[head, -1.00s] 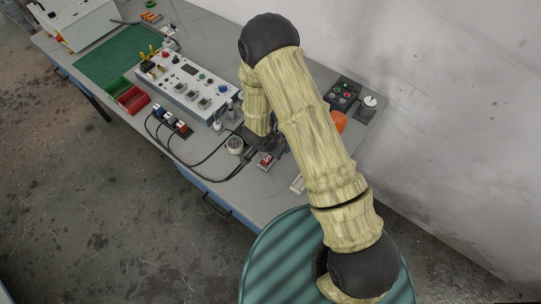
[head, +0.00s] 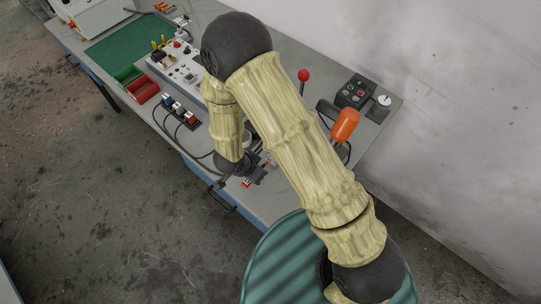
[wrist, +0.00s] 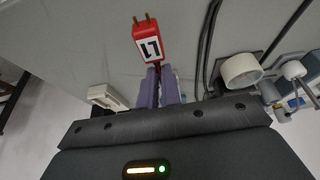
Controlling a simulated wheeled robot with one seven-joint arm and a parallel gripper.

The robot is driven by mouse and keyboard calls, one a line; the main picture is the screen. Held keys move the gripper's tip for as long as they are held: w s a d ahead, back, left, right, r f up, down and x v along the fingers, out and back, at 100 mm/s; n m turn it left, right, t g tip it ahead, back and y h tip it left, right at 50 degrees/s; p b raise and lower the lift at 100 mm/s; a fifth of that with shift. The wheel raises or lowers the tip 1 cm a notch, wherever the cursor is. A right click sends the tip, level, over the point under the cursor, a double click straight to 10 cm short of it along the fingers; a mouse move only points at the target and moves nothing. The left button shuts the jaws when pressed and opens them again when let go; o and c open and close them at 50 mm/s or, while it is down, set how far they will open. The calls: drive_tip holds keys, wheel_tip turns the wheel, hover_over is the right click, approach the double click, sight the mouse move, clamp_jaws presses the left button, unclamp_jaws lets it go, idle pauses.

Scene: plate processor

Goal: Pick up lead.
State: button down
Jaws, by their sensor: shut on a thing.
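The lead shows as a red plug (wrist: 150,44) with a white "L1" label and two brass pins. In the wrist view it sits at the tips of my gripper's purple fingers (wrist: 159,78). The fingers are closed on its rear end, and the pins point away from me. In the head view my gripper (head: 250,173) is near the front edge of the bench, with a bit of the red plug (head: 246,183) showing below it. My arm hides part of the bench there. The plug's height above the bench is hard to tell.
A white block (wrist: 108,97) lies left of the fingers, and a white round knob (wrist: 241,70) and dark cables stand right. In the head view are an orange handle (head: 345,124), a red ball lever (head: 304,75), a button box (head: 355,91) and a control panel (head: 178,67).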

sight(247, 181)
drive_tip(key=shift+s+a, duration=0.7)
drive_tip(key=shift+s, duration=0.2)
drive_tip(key=shift+s+a, duration=0.7)
drive_tip(key=shift+s, duration=0.15)
